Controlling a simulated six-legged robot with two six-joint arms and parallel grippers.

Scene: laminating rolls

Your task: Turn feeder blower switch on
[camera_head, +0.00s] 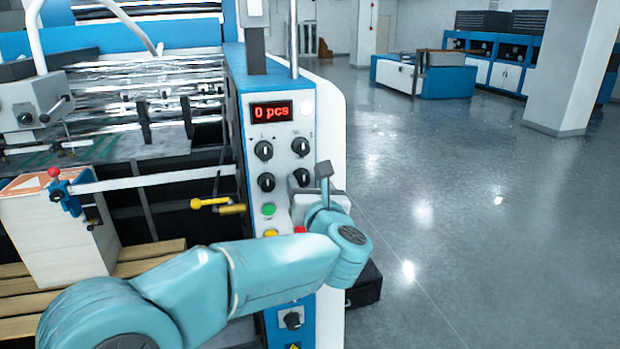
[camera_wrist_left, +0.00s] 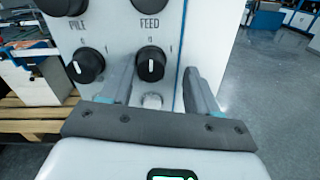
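The control panel (camera_head: 283,125) has a red "0 pcs" display and black rotary switches in two rows. The lower right switch (camera_head: 301,177) also shows in the left wrist view (camera_wrist_left: 150,64), under the word FEED, its white mark near upright. The lower left switch (camera_head: 266,182) shows there under PILE (camera_wrist_left: 86,66). No label naming a blower is readable. My left gripper (camera_wrist_left: 157,78) is open, its two fingers apart on either side of the FEED switch, without visible contact. In the head view the left gripper (camera_head: 314,186) is in front of the panel's lower right. My right gripper is out of view.
Green (camera_head: 269,210), yellow (camera_head: 271,233) and red (camera_head: 300,230) buttons sit below the switches, close to my left arm. A yellow lever (camera_head: 210,203) sticks out left of the panel. A wooden pallet (camera_head: 150,252) lies lower left. Open floor (camera_head: 470,220) is at right.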

